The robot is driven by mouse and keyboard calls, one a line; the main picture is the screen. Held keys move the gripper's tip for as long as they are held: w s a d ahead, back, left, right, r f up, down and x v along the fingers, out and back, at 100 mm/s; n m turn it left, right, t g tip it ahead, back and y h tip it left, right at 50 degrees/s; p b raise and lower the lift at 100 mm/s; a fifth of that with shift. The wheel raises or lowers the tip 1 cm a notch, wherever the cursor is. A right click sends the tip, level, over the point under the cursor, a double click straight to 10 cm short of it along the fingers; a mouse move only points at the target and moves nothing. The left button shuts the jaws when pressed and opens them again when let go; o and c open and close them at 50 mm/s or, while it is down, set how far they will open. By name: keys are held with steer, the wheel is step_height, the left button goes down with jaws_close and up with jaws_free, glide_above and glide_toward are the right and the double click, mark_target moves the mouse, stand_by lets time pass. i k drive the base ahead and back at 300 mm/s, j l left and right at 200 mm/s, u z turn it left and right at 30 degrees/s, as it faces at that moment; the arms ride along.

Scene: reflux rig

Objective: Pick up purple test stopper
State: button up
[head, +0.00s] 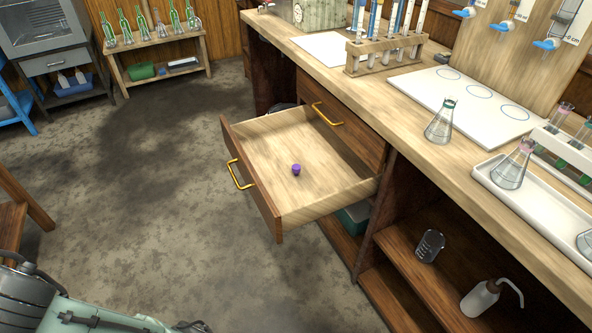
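The purple test stopper (296,169) is a small purple piece lying in an open wooden drawer (265,150). It rests on the drawer's bare floor, near the middle, with nothing else beside it. The drawer is pulled out from the bench and has a brass handle (238,175) on its front. My gripper cannot be made out; only part of my own body shows at the bottom left.
The bench top (330,62) holds a test tube rack (385,52), a conical flask (441,122) and a white tray (540,205) with glassware. A closed drawer (340,128) sits above the open one. The floor left is clear.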

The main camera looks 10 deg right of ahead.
mark_target(296, 168)
steer(key=i+l+z, duration=0.25)
steer(key=i, duration=0.3)
steer(key=i+z, duration=0.3)
steer(key=i, duration=0.3)
